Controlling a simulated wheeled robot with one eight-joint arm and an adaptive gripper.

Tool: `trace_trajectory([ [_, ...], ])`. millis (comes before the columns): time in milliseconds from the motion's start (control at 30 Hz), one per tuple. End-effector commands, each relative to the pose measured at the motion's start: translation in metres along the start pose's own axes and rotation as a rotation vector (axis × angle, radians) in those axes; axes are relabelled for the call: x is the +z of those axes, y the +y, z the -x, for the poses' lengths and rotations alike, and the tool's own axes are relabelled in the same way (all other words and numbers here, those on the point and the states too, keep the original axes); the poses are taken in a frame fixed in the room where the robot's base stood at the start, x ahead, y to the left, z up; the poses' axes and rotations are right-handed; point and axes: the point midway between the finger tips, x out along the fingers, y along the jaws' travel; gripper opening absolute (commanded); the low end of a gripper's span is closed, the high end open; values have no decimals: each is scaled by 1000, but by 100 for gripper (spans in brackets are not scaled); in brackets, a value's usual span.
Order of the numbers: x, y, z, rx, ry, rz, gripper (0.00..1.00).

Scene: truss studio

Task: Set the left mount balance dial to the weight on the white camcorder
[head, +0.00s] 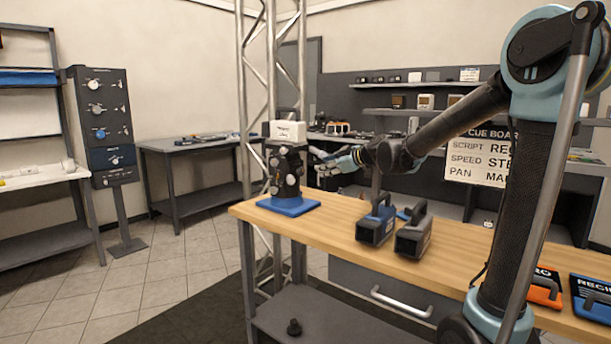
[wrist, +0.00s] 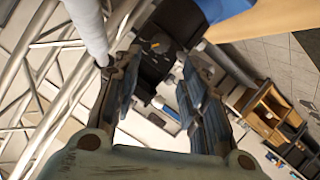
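A dark mount (head: 287,172) with several knobs on its sides stands upright on a blue base plate (head: 290,205) at the left end of the wooden table. A white block (head: 288,131) sits on top of it; I cannot tell whether this is the white camcorder, and no weight is readable. My gripper (head: 325,162) is just right of the mount, fingers toward it. In the wrist view my gripper (wrist: 158,68) is open and empty, with a dark knob (wrist: 155,45) bearing a small yellow mark beyond the fingertips. Contact and the dial's setting cannot be told.
A blue camcorder-like case (head: 376,222) and a grey one (head: 413,236) stand on the wooden table (head: 335,225), right of the mount. A partly hidden cue board (head: 478,160) is behind my arm. A truss (head: 243,90) rises behind the mount. A knob panel (head: 100,120) stands left.

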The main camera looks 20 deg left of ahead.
Motion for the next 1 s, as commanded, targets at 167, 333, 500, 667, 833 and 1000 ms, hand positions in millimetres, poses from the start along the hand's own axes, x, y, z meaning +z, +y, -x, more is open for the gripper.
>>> trace_trajectory([
  [167, 0, 0, -26, 0, 1, 0, 39],
  [333, 0, 0, -49, -1, 1, 1, 39],
  [500, 0, 0, -73, 0, 0, 0, 39],
  [667, 0, -1, -95, -1, 1, 0, 39],
  [833, 0, 0, -115, 0, 0, 1, 39],
  [1000, 0, 0, -127, 0, 0, 0, 39],
])
